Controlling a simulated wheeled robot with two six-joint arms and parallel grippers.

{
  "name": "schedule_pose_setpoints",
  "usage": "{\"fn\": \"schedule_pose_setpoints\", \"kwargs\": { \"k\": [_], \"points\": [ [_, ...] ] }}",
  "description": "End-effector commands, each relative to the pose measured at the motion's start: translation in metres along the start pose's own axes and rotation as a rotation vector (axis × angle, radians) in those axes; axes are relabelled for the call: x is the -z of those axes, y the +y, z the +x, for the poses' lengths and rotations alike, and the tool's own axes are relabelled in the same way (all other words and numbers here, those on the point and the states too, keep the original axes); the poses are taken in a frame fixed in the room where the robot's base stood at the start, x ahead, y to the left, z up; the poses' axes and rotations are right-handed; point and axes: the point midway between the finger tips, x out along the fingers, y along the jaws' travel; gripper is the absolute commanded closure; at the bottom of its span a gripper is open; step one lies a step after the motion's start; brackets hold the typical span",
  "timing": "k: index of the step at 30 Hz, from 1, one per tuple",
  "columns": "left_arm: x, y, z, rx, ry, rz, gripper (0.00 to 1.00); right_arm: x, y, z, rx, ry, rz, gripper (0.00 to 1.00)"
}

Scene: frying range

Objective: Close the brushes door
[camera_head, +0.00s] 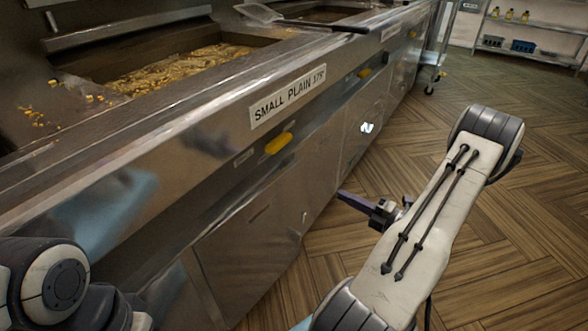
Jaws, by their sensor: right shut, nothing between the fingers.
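The steel front of the frying range has door panels under the counter. The near panel (247,250) has a small label strip and looks about flush. A farther panel (352,140) carries a bright white mark. No label naming brushes is readable, so I cannot tell which panel is the brushes door. My right gripper (345,197) is shut and empty, pointing left toward the range front near the far edge of the near panel. I cannot tell whether it touches. Of my left arm only a joint shows at the lower left; its gripper is out of view.
The range counter (215,105) holds a fryer well of fried food (180,70) and a "SMALL PLAIN 175" label (288,96). Wooden floor (520,230) is clear at right; a shelf (535,28) stands far back.

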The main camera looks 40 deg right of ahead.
Motion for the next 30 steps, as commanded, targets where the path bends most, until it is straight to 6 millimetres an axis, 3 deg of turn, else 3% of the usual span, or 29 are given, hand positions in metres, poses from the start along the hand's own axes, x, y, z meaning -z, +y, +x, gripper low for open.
{"fn": "schedule_pose_setpoints", "kwargs": {
  "k": [8, 21, 30],
  "points": [
    [-0.001, 0.0, 0.006, 0.0, 0.0, 0.0, 0.5, 0.002, -0.001, 0.027, -0.003, 0.007, -0.001, 1.0],
    [-0.001, -0.002, 0.022, 0.0, 0.0, 0.0, 0.5, 0.001, -0.002, 0.115, -0.002, 0.004, -0.003, 1.0],
    [-0.002, -0.002, 0.026, 0.0, 0.0, 0.0, 0.5, 0.0, 0.0, 0.138, -0.003, -0.001, -0.001, 1.0]
  ]
}}
